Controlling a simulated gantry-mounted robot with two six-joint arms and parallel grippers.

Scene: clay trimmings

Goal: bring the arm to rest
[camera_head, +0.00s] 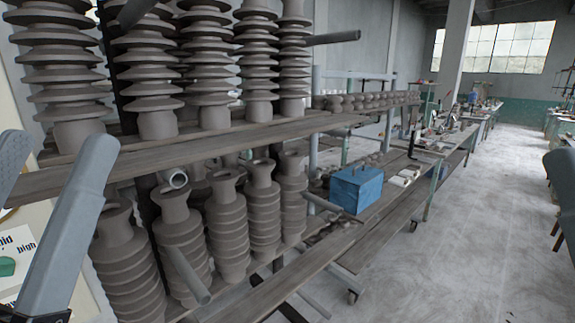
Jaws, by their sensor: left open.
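My left gripper (58,147) is at the left edge, with its two grey fingers pointing up and set apart. It is open, and nothing shows between the fingers. A dark grey part (561,180) at the right edge looks like a piece of my right arm or gripper; its jaws cannot be made out. A pale board (22,243) with the words "mid" and "high" and a small green piece (7,266) shows behind the left gripper, partly hidden. No clay trimmings can be clearly told.
A wooden rack shelf (215,143) with ribbed clay insulators (215,65) stands close in front and to the left. More insulators (228,225) stand below it. A blue box (357,188) sits on a lower shelf. The floor (480,240) at the right is open.

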